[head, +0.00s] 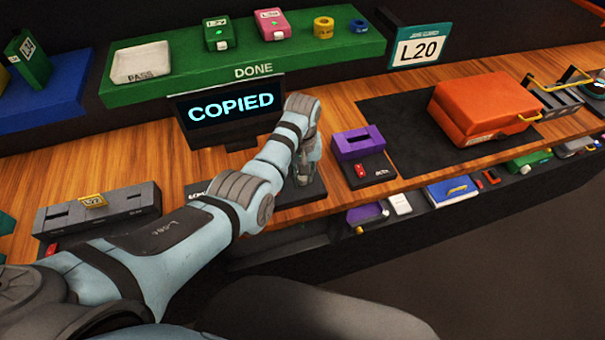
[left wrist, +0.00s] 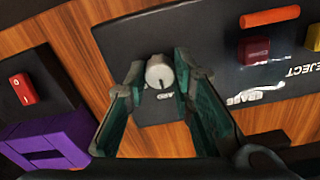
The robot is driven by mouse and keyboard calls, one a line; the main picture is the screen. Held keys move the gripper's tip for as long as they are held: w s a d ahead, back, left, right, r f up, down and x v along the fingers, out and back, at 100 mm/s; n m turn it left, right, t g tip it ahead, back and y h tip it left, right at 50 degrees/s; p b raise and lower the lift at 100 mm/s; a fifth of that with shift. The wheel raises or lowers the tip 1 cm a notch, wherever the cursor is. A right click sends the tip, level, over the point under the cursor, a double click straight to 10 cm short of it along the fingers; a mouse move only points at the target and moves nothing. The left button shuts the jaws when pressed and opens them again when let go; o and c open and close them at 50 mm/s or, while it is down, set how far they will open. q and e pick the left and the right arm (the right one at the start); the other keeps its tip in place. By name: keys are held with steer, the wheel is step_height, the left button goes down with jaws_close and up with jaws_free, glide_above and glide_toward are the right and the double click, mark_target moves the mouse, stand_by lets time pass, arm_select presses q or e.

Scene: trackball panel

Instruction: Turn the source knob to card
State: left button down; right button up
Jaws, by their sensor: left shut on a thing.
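The source knob (left wrist: 159,72) is a light grey round knob on a dark panel (left wrist: 160,115) in the left wrist view. A dark pointer line on it points toward a small white label, which is too small to read surely. My left gripper (left wrist: 164,82) has a finger on either side of the knob and is shut on it. In the head view my left gripper (head: 305,178) reaches down to the panel below the screen (head: 232,106), which reads COPIED; the knob is hidden there. My right gripper is not in view.
A purple device (head: 358,143) with a red switch stands right of my gripper. A panel with a red button (left wrist: 254,49) lies on the other side in the left wrist view. An orange case (head: 485,107) sits on a black mat. A green DONE shelf (head: 345,48) runs behind.

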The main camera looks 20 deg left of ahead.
arm_select(q)
steer(key=c, duration=1.5)
jaws_free()
steer(key=shift+o, duration=0.5)
steer(key=shift+w+a+f, duration=0.1)
steer(key=shift+w, duration=0.05)
step_height(320, 180, up, 12)
steer(key=shift+f, duration=0.15)
